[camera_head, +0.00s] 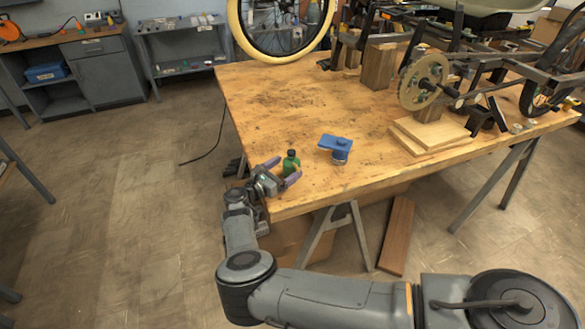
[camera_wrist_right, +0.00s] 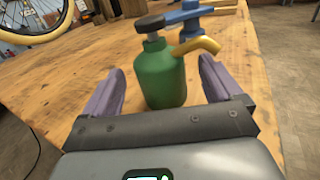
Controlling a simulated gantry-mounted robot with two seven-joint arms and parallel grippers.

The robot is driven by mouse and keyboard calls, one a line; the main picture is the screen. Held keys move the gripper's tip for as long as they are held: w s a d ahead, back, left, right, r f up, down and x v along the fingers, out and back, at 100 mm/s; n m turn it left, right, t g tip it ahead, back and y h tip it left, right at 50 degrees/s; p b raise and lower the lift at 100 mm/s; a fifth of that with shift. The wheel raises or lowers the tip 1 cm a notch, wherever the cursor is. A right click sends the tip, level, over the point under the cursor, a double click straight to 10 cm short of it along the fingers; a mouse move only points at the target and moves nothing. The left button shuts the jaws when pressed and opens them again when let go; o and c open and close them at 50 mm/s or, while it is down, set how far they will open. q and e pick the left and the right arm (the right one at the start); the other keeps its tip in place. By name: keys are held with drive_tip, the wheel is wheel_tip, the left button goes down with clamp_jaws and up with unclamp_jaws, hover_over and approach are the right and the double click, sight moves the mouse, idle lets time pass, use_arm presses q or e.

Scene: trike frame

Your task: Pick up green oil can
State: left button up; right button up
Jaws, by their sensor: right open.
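The green oil can (camera_head: 290,166) stands upright on the wooden table (camera_head: 262,110) near its front left corner. In the right wrist view the oil can (camera_wrist_right: 161,76) shows a dark cap and a yellow spout pointing right. My right gripper (camera_head: 281,172) is open, with its purple fingers on either side of the can. In the right wrist view the gripper (camera_wrist_right: 160,88) has a visible gap between the can and each finger. My left gripper is not in view.
A blue tool (camera_head: 338,147) stands just right of the can; in the right wrist view it shows behind it. A trike frame (camera_head: 455,75) with a chainring and wooden blocks fills the table's right side. A wheel (camera_head: 243,40) stands at the back. The table's middle left is clear.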

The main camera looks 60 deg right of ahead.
sight(295, 162)
drive_tip(key=shift+b+x, duration=0.55)
drive_tip(key=shift+x, duration=2.1)
drive_tip(key=shift+a, duration=0.15)
drive_tip(key=shift+c, duration=0.8)
drive_tip(key=c, duration=1.1)
